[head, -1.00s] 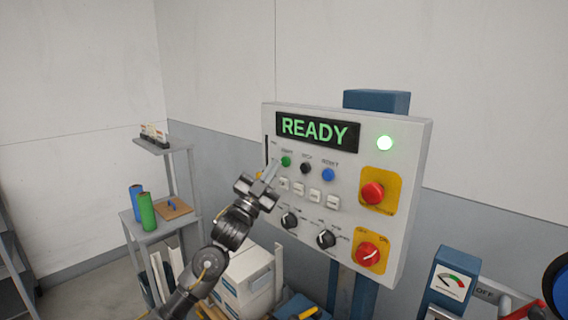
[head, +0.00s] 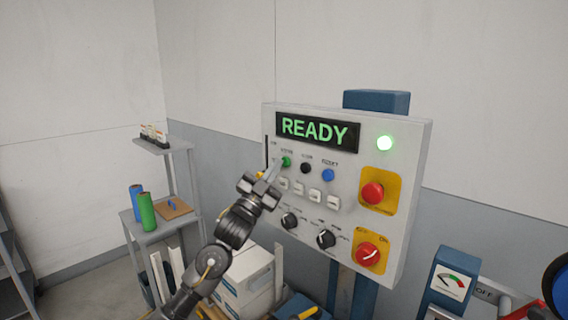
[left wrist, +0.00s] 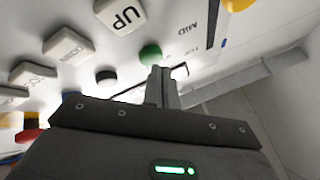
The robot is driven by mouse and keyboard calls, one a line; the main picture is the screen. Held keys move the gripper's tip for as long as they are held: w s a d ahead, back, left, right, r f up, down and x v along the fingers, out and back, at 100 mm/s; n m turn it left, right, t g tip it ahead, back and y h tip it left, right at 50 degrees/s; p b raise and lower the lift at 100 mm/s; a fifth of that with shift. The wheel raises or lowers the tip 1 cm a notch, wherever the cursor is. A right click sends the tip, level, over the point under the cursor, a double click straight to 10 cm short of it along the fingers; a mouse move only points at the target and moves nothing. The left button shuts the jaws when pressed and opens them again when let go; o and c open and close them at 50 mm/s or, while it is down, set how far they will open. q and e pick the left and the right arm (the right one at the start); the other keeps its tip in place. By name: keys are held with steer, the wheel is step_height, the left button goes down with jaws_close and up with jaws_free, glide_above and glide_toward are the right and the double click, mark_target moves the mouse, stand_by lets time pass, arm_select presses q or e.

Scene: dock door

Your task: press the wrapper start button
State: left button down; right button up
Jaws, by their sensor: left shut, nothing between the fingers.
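The green start button (head: 286,161) is at the upper left of the panel, beside a black button (head: 306,168) and a blue button (head: 328,175). My left gripper (head: 272,170) is shut and empty, its tips just by the green button. In the left wrist view the green button (left wrist: 150,54) is right ahead of the fingertips (left wrist: 160,72); I cannot tell whether they touch. My right gripper is not in view.
White rectangular keys (head: 314,195), dark knobs (head: 289,220), a red button (head: 373,193) and a red rotary switch (head: 368,254) share the panel. A shelf (head: 160,225) with green and blue rolls stands left.

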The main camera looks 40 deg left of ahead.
arm_select(q)
steer(key=shift+w, duration=0.5)
stand_by(0.5)
steer(key=shift+s, duration=0.9)
